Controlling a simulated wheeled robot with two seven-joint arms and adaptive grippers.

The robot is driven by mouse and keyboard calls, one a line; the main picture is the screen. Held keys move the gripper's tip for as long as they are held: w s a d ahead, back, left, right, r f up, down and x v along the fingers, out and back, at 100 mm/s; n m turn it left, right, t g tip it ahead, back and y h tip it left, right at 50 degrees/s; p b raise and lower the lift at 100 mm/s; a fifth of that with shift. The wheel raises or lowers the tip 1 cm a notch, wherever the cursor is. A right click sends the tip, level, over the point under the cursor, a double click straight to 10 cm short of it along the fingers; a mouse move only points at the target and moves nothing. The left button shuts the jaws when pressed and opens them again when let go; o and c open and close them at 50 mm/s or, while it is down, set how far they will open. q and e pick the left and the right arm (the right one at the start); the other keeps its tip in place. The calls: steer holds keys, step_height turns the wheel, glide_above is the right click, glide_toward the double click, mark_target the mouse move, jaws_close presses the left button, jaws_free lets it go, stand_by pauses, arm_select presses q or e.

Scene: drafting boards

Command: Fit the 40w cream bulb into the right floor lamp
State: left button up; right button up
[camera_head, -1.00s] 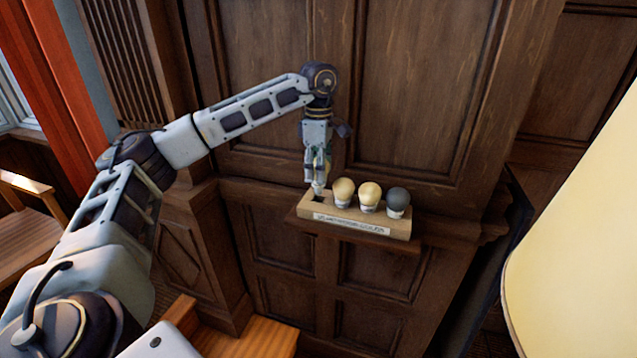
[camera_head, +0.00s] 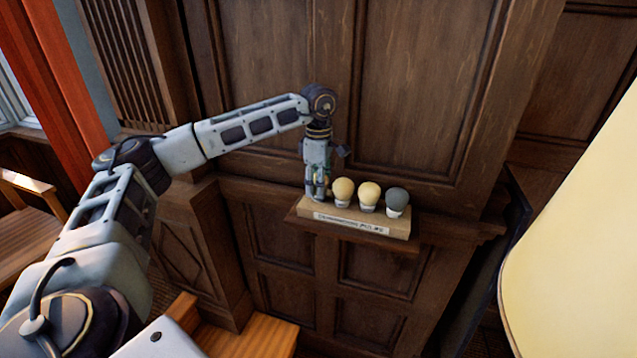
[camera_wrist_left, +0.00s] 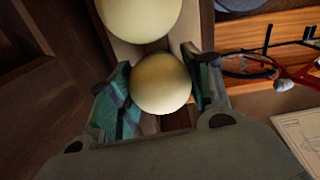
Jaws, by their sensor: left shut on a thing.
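My left gripper (camera_head: 317,192) points down at the left end of a wooden bulb rack (camera_head: 350,225) on a wall ledge. It is shut on a round cream bulb (camera_wrist_left: 160,83), which shows between the two fingers in the left wrist view. The fingers hide that bulb in the head view. Two more cream bulbs (camera_head: 343,188) (camera_head: 369,193) and a dark grey bulb (camera_head: 397,198) stand upright in the rack to the right. The bulbs' wattages cannot be read. A large cream lampshade (camera_head: 580,230) fills the right edge; its socket is out of view. My right gripper is not in view.
Dark wood panelling (camera_head: 430,90) stands close behind the rack. A wooden surface (camera_head: 240,335) lies low in front. In the left wrist view, a red-handled object (camera_wrist_left: 285,72) and a drawing sheet (camera_wrist_left: 298,140) lie to the right.

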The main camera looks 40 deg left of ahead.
arm_select(q)
steer(key=o, duration=0.7)
steer(key=shift+f, duration=0.1)
steer(key=shift+o, duration=0.7)
steer(key=shift+r, duration=0.6)
steer(key=r+b, duration=0.1)
steer(key=r, duration=0.2)
steer(key=shift+w+a+r+b, duration=0.2)
steer(key=shift+r+b, duration=0.2)
step_height(320, 180, up, 6)
steer(key=shift+r, duration=0.2)
steer(key=shift+r+p, duration=0.55)
steer(key=shift+r, duration=0.65)
